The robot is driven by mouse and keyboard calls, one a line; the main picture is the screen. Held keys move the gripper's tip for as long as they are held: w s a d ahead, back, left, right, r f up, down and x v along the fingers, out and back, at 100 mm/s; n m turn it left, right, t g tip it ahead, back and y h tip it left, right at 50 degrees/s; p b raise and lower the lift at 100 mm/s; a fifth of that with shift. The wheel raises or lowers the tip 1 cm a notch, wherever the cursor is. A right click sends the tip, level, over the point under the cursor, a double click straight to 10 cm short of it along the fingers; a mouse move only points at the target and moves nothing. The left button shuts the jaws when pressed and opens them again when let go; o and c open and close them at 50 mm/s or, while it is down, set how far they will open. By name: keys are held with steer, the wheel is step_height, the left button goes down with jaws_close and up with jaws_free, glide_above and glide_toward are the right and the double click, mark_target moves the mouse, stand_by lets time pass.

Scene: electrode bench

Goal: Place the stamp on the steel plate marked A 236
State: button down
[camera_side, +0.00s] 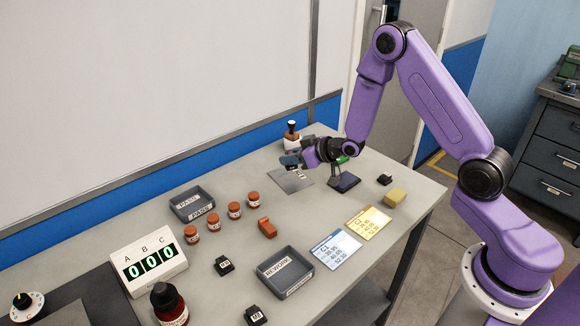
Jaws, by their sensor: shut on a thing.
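The steel plate (291,182) is a thin grey sheet lying flat near the far edge of the bench. A small marking shows on it, too small to read. My gripper (303,164) is over the plate's upper right part, with its jaws shut on the stamp. The stamp is mostly hidden by the jaws, and I cannot tell whether it touches the plate. A dark stand (345,182) with a flat base is just right of the plate, below my wrist.
A PASS tray (193,204), several small red-brown jars, a REWORK tray (285,271), a yellow block (396,197) and a counter reading 000 (149,264) are on the bench. Bench between plate and jars is clear.

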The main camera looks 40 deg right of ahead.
mark_target(296, 166)
steer(key=shift+w+f, duration=0.25)
steer(key=shift+f, duration=1.6)
steer(key=c, duration=1)
jaws_free()
steer(key=shift+f, duration=0.15)
steer(key=shift+o, duration=0.2)
